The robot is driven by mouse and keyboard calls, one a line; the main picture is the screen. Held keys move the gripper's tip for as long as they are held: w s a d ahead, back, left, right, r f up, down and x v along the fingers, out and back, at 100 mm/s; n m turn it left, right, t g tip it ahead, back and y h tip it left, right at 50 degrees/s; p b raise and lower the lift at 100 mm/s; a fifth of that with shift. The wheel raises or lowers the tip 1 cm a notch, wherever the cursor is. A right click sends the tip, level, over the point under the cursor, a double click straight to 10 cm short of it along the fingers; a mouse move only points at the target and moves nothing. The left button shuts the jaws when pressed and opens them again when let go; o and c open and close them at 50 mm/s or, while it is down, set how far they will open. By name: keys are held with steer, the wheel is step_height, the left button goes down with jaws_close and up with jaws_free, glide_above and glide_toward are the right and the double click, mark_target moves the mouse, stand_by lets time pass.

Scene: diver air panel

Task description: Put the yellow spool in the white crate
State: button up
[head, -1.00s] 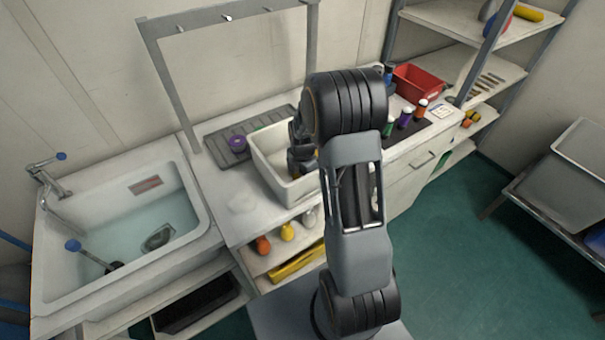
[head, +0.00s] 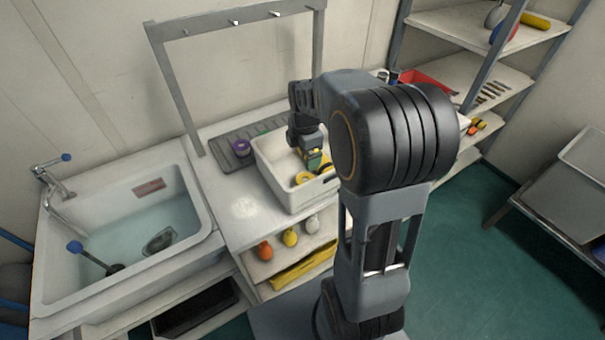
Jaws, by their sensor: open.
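The yellow spool (head: 303,178) lies inside the white crate (head: 290,200), near its front wall. The white crate stands on the counter and shows clearly around it. My gripper (head: 312,160) is over the crate, pointing down. It is open, and its fingers are small and partly lost against the things below. The spool appears just below and to the left of the fingers, apart from them as far as I can tell. My arm hides the crate's right end.
A purple spool (head: 241,148) sits on the grey ribbed mat (head: 222,147) left of the crate. A green and a yellow-black item seem to lie in the crate, too small to identify. A sink (head: 150,222) is at left. A red bin (head: 428,80) is partly hidden behind my arm.

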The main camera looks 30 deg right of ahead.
steer(key=s+a+r+m+t, duration=0.2)
steer(key=s+a+r+m, duration=0.1)
steer(key=s+m, duration=0.4)
steer(key=s+a+r+m+t, duration=0.1)
steer(key=s+a+r+m, duration=0.2)
steer(key=m, duration=0.8)
steer(key=shift+s+a+t, duration=0.4)
steer(key=shift+s+a, duration=0.75)
steer(key=shift+s, duration=1.1)
steer(key=shift+c, duration=0.3)
